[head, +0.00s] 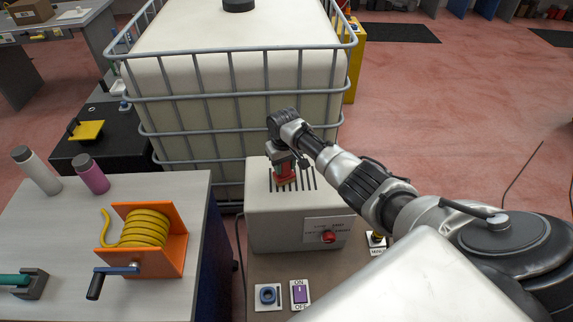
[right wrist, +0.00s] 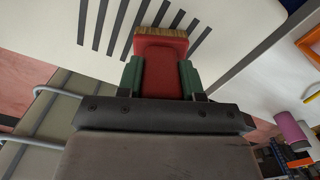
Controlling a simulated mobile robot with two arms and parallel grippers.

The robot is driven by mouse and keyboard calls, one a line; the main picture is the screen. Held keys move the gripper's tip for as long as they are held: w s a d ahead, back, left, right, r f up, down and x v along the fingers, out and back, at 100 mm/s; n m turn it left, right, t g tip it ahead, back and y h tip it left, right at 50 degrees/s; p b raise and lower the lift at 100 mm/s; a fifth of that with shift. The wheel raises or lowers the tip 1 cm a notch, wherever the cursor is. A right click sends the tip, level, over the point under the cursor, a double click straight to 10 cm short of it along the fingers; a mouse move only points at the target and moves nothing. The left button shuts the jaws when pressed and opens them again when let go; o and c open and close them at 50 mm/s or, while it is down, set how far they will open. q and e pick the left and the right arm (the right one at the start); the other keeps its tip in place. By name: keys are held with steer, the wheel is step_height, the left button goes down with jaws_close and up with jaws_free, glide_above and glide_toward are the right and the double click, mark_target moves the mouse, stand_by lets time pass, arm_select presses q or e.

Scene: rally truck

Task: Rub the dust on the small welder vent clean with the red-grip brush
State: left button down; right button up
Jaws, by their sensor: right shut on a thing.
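The small welder (head: 300,222) is a pale box with dark vent slots (head: 308,178) on its top. My right gripper (head: 284,172) is above those slots, shut on the red-grip brush (head: 285,180). In the right wrist view the brush's red grip (right wrist: 161,66) sits between the green fingers of my right gripper (right wrist: 161,78). Its tan bristles (right wrist: 161,33) point at the slotted vent (right wrist: 155,20) and overlap the slots in the picture. I cannot tell whether the bristles touch the vent. No dust can be made out on the slots. My left gripper is not in view.
A caged white tank (head: 235,85) stands right behind the welder. A table (head: 60,235) at left holds an orange reel (head: 180,245) with yellow hose, a white bottle (head: 36,172) and a pink bottle (head: 91,176). A red knob (head: 328,237) is on the welder's front.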

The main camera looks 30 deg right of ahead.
steer(key=shift+d+r, duration=0.1)
steer(key=shift+d, duration=0.05)
steer(key=shift+s+d+p, duration=0.35)
steer(key=shift+d+p, duration=0.05)
steer(key=shift+d, duration=0.1)
steer(key=shift+s+d, duration=0.15)
steer(key=shift+d, duration=0.1)
steer(key=shift+a, duration=0.15)
steer(key=shift+w+a, duration=0.5)
steer(key=shift+a, duration=0.2)
steer(key=shift+s+d, duration=0.1)
steer(key=shift+d, duration=0.1)
steer(key=shift+s+d+p, duration=0.4)
steer(key=shift+d+p, duration=0.05)
steer(key=shift+d, duration=0.2)
